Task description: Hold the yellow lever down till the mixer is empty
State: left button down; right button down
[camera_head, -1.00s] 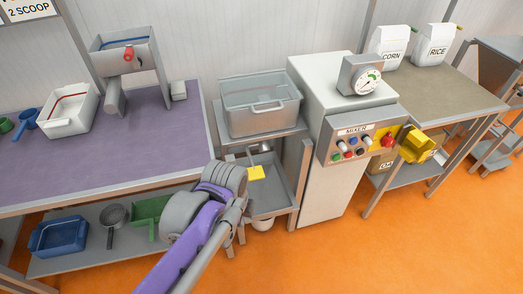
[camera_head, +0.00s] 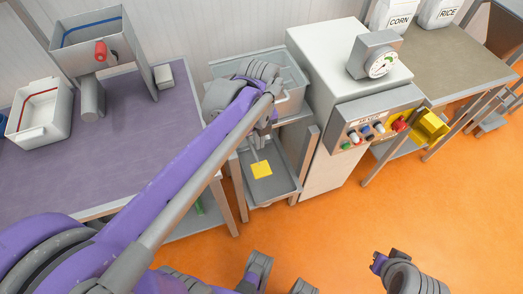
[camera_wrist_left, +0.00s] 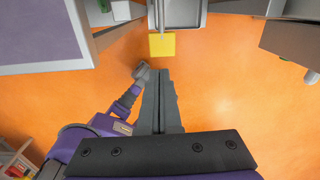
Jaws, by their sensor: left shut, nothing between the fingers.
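The yellow lever plate (camera_head: 261,169) sits below the grey steel bin (camera_head: 292,99), in front of the mixer's left side, over a lower tray. It also shows in the left wrist view (camera_wrist_left: 162,45), near the top. My left gripper (camera_head: 264,131) hangs down in front of the bin, above the yellow plate in the head picture. In the left wrist view its fingers (camera_wrist_left: 160,74) are shut and empty, just below the plate in the picture, with a gap between. The mixer (camera_head: 325,65) is a pale cabinet with a gauge (camera_head: 382,63). Its contents are hidden.
A purple-topped table (camera_head: 150,140) stands at the left with a white tub (camera_head: 40,115). Sacks stand on the right table (camera_head: 450,65). Parts of my own body show along the bottom. Orange floor is open in front.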

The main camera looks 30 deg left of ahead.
aim_at(260, 169)
pick_arm(q)
jog(key=shift+w+a+r+m, duration=0.15)
jog(key=shift+w+m, duration=0.15)
jog(key=shift+w, duration=0.05)
jog(key=shift+s, duration=0.1)
notch_tip(260, 169, down, 14)
jog(key=shift+f+b, duration=0.1)
jog(key=shift+b, duration=1.05)
